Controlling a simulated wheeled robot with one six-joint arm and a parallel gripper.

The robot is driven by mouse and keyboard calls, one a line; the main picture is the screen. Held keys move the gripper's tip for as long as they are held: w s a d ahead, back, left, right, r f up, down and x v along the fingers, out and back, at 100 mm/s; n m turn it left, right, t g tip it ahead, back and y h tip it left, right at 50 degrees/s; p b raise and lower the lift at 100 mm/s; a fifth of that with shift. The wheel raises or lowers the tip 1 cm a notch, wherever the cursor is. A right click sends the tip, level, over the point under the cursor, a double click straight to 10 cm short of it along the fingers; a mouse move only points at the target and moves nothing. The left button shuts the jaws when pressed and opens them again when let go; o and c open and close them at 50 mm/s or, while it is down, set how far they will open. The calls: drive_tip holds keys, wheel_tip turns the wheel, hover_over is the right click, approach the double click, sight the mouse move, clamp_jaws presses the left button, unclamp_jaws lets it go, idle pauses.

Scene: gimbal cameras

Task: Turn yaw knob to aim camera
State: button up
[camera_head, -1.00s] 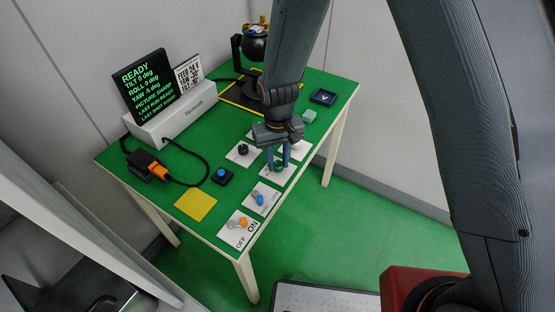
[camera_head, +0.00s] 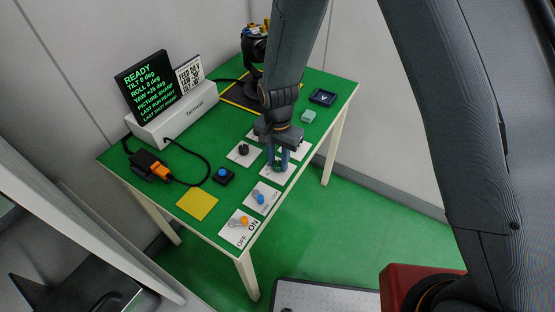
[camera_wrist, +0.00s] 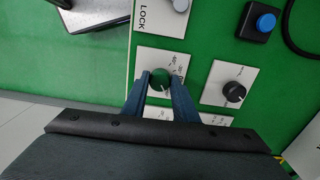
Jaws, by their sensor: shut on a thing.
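My gripper (camera_head: 279,163) points down at a white label plate near the table's front right edge. In the wrist view its blue fingers (camera_wrist: 158,88) are closed on both sides of a round dark green knob (camera_wrist: 158,78), the yaw knob by the changing readout. The gimbal camera (camera_head: 255,48) stands at the back of the table, partly behind my arm. The black screen (camera_head: 146,83) reads READY, tilt 0, roll 0 and a yaw of about +29 degrees.
A black knob (camera_wrist: 233,92) sits on the neighbouring plate, close to my fingers. A blue button (camera_head: 222,174), a lock switch (camera_head: 260,197), an orange on/off switch (camera_head: 242,221) and a yellow square (camera_head: 197,204) lie along the green table. A pale green block (camera_head: 308,116) is at right.

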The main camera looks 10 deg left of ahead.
sight(278, 163)
drive_tip(key=shift+w+m, duration=0.1)
drive_tip(key=shift+m, duration=0.4)
drive_tip(key=shift+r, duration=0.1)
drive_tip(key=o, duration=1.1)
drive_tip(key=shift+c, duration=0.2)
drive_tip(key=shift+r+b, duration=1)
drive_tip(key=shift+r, duration=2.85)
drive_tip(key=s+d+r+n, duration=0.1)
drive_tip(key=s+d+r, duration=0.1)
drive_tip(key=d, duration=0.7)
drive_tip(key=s+d+r+n+t+b, duration=0.1)
drive_tip(key=s+d+r+n, duration=0.1)
drive_tip(key=d, duration=0.7)
drive_tip(key=s+d+r+n, duration=0.2)
drive_tip(key=s+d+r, duration=0.2)
drive_tip(key=d, duration=0.6)
drive_tip(key=shift+s+r+b, duration=0.25)
drive_tip(key=shift+s+b, duration=0.05)
drive_tip(key=shift+s, duration=0.35)
